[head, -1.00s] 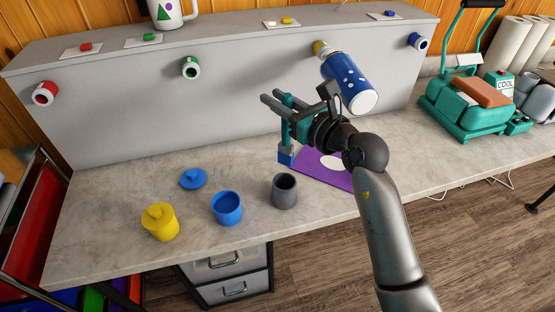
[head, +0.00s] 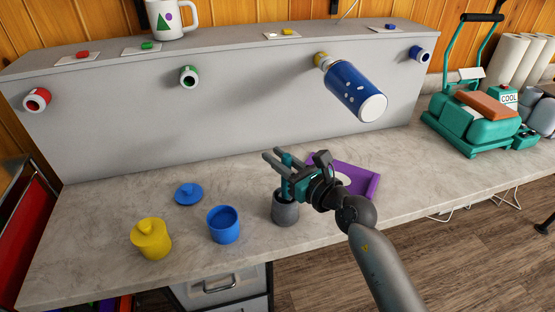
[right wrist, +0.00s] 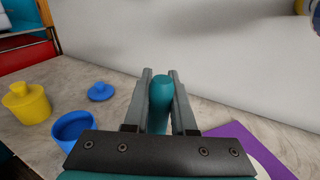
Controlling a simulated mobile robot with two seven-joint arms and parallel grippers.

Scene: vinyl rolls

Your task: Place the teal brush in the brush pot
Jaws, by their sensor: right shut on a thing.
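My right gripper (head: 271,154) is shut on the teal brush (head: 287,160) and holds it roughly upright. In the right wrist view the brush's rounded teal handle (right wrist: 161,98) stands between the two fingers. The grey pot (head: 285,211), which looks like the brush pot, stands on the counter directly below the gripper. The brush's lower end meets the pot's mouth in the head view; the gripper partly hides it, so I cannot tell how far inside it is. My left gripper is not in view.
A blue cup (head: 223,226), a blue lid (head: 188,194) and a yellow lidded jar (head: 151,240) stand left of the pot. A purple tray (head: 369,187) lies behind the arm. A blue bottle (head: 355,92) juts from the grey panel above. A teal press (head: 481,128) stands at right.

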